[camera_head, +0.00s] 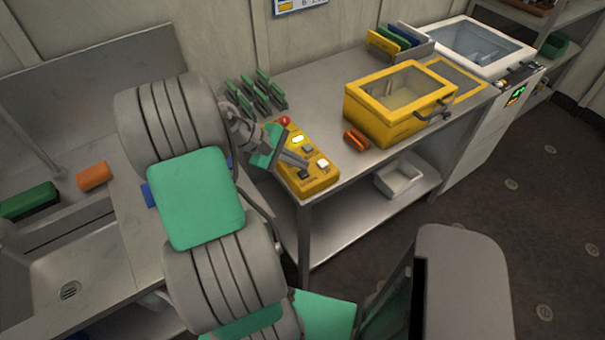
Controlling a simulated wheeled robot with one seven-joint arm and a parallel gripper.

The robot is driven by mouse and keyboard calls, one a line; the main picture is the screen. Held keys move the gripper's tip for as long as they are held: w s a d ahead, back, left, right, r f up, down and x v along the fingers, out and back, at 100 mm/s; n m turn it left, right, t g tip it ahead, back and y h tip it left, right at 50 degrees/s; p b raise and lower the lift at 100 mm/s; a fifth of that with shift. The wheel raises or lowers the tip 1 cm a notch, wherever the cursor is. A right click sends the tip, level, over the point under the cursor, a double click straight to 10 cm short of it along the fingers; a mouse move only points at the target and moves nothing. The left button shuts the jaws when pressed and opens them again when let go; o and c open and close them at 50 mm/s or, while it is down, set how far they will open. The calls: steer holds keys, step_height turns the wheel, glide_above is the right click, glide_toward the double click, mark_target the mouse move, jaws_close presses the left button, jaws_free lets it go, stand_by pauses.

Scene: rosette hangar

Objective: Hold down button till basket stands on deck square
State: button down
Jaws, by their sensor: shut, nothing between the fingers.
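A yellow control box (322,181) lies on the steel table's front left part, with a red knob, a bright lit patch and dark and pale buttons on top. My gripper (304,163) is shut and empty, its tips over the box; I cannot tell whether they touch a button. A yellow-edged square (462,77) lies on the table top, partly hidden behind a yellow case (381,130) with a clear lid. A white unit (479,45) with a clear lid stands at the right end, something grey and blurred inside. I cannot make out a basket for certain.
Orange clips (356,138) lie left of the yellow case. Green racks (262,92) stand behind the control box, and a file holder (400,42) at the back. A white bin (399,181) sits on the lower shelf. A sink (85,285) is at left.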

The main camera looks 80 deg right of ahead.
steer(key=shift+f, duration=0.15)
steer(key=shift+f, duration=0.25)
